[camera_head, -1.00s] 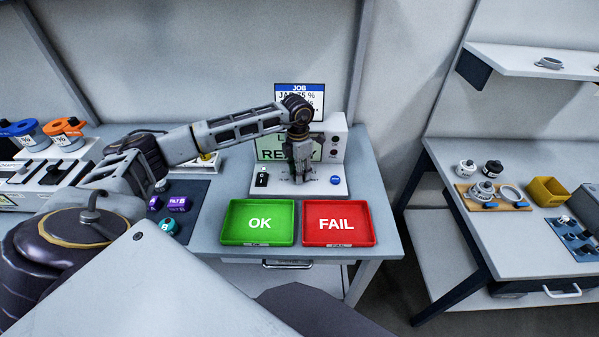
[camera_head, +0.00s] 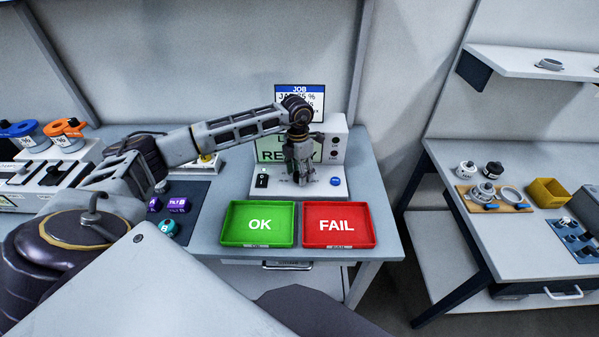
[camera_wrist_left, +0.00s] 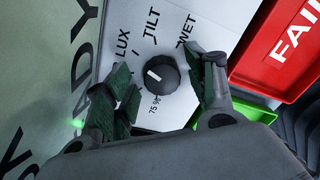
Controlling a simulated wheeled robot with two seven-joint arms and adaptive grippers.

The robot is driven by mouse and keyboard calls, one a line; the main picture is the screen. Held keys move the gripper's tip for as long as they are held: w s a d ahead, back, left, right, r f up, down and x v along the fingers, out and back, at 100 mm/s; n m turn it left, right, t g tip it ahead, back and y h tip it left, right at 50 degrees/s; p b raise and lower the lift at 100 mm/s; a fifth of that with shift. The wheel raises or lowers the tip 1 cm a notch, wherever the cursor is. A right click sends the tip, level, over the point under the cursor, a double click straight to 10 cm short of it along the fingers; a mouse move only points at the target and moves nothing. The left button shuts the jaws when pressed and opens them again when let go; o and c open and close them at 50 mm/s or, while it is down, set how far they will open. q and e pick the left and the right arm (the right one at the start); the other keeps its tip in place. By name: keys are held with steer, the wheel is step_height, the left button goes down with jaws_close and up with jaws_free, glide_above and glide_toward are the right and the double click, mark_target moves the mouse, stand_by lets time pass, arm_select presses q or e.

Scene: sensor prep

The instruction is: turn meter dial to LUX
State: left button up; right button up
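The meter (camera_head: 340,150) is a pale box with a green screen at the back of the bench. Its dial (camera_wrist_left: 161,75) is a dark round knob with a white pointer mark, between printed LUX, TILT and WET labels in the left wrist view. The mark points left and slightly up, roughly to the LUX side; I cannot tell whether it lines up exactly. My left gripper (camera_head: 300,180) points down over the meter's front panel. In the left wrist view its fingers (camera_wrist_left: 163,95) are open on either side of the dial, with visible gaps. The right gripper is out of view.
A green OK tray (camera_head: 229,238) and a red FAIL tray (camera_head: 368,238) sit in front of the meter. The panel also has a black switch (camera_head: 262,181) and blue button (camera_head: 336,181). A job card (camera_head: 318,90) stands behind.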

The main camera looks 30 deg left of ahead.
mark_target(298, 173)
arm_select(q)
step_height(298, 173, up, 12)
steer(key=shift+a, duration=0.3)
stand_by(0.8)
steer(key=shift+f, duration=0.1)
stand_by(0.5)
